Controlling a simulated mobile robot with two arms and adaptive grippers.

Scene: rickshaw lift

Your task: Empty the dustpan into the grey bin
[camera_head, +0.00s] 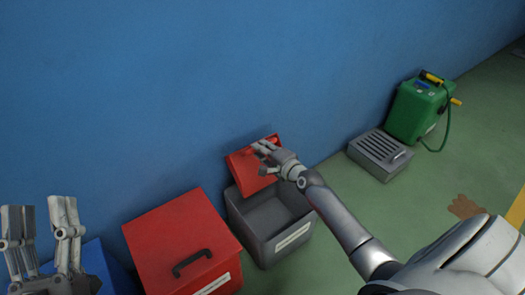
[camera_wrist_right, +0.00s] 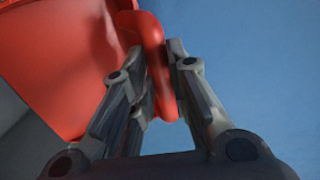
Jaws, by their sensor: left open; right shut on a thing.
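The red dustpan (camera_head: 243,172) is up at the back of the grey bin (camera_head: 275,222), near the blue wall, and looks tilted. My right gripper (camera_head: 266,158) is shut on its handle; the right wrist view shows the red handle (camera_wrist_right: 158,65) between the two fingers, with the red pan (camera_wrist_right: 70,60) to the left. The grey bin is open at the top, and the part of its inside that I see looks empty. What the dustpan holds cannot be seen. My left gripper (camera_head: 42,222) is open and empty at the lower left.
A red lidded box (camera_head: 180,235) with a dark handle stands directly left of the grey bin, with a blue box (camera_head: 98,262) further left. A grey slatted box (camera_head: 380,155) and a green canister (camera_head: 415,112) with a hose stand right along the wall. Green floor is clear between.

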